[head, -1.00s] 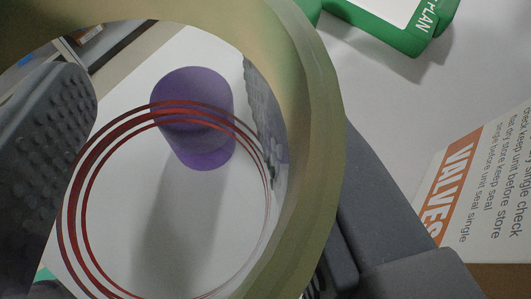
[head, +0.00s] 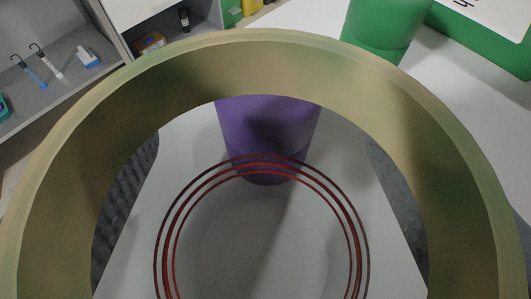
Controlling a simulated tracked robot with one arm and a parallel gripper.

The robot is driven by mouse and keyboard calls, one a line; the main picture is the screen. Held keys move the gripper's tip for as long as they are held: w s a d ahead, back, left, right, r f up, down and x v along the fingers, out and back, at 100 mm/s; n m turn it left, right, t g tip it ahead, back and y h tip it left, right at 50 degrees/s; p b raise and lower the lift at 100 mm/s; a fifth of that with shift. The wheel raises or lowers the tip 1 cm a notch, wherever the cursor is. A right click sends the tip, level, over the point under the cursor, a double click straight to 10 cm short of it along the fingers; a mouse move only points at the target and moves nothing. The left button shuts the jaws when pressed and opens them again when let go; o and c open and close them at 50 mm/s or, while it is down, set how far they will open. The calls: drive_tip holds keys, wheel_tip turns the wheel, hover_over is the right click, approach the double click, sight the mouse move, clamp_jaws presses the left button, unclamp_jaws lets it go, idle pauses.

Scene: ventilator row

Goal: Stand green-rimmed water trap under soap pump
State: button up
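A large clear vessel with a thick olive-green rim (head: 265,62) and red rings around its lower wall fills most of the head view; I take it for the green-rimmed water trap. I look down into its open mouth. My gripper (head: 260,195) has a grey textured pad on each side of the vessel, seen through its clear wall, and is shut on it. Whether its base touches anything cannot be told. I see no soap pump in this view.
A purple cup (head: 267,135) shows through the vessel, on the white surface beyond. A green cup (head: 383,28) stands at the top, beside a green-framed card (head: 490,35) at top right. A grey shelf (head: 60,75) with small tools is at upper left.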

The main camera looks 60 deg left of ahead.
drive_tip(key=shift+r, duration=0.1)
drive_tip(key=b+v, duration=0.3)
drive_tip(key=v, duration=0.7)
drive_tip(key=shift+s+d, duration=0.15)
drive_tip(key=shift+d, duration=0.25)
drive_tip(key=shift+s+d+r, duration=0.2)
drive_tip(key=shift+d+r, duration=0.15)
